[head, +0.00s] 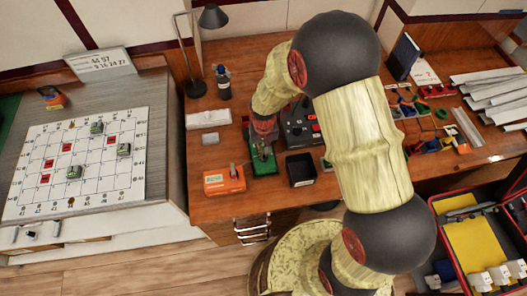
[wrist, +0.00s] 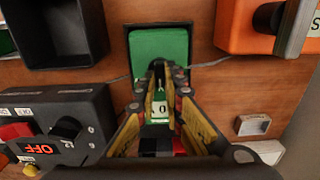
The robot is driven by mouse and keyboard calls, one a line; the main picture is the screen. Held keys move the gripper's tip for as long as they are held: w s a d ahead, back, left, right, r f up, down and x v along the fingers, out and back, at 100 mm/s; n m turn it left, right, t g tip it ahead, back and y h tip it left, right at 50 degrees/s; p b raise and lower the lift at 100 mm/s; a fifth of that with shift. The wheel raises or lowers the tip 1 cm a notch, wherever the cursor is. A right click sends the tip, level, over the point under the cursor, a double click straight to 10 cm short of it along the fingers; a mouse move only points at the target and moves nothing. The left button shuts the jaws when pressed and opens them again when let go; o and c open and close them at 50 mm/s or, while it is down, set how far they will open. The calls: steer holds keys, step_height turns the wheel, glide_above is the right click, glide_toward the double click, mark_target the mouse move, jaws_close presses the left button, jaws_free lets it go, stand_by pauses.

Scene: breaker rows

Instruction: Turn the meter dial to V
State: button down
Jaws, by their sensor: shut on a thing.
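A device with a green face and dark edge, which I take for the meter (wrist: 165,43), lies under my gripper (wrist: 165,75) in the wrist view. The meter also shows in the head view (head: 264,168), with my gripper (head: 262,146) coming down on it from above. The fingers are close together and shut on the dial, which they mostly hide. A white label reading 0 shows between the fingers. The dial's pointer and any V mark cannot be made out.
An orange box (head: 224,180) with a knob stands left of the meter, a black open bin (head: 301,170) right of it. A dark control box (wrist: 60,130) with an OFF display and knob is close by. A black desk lamp (head: 212,17) stands behind.

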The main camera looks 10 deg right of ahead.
steer(key=c, duration=1.9)
jaws_free()
step_height(320, 180, up, 12)
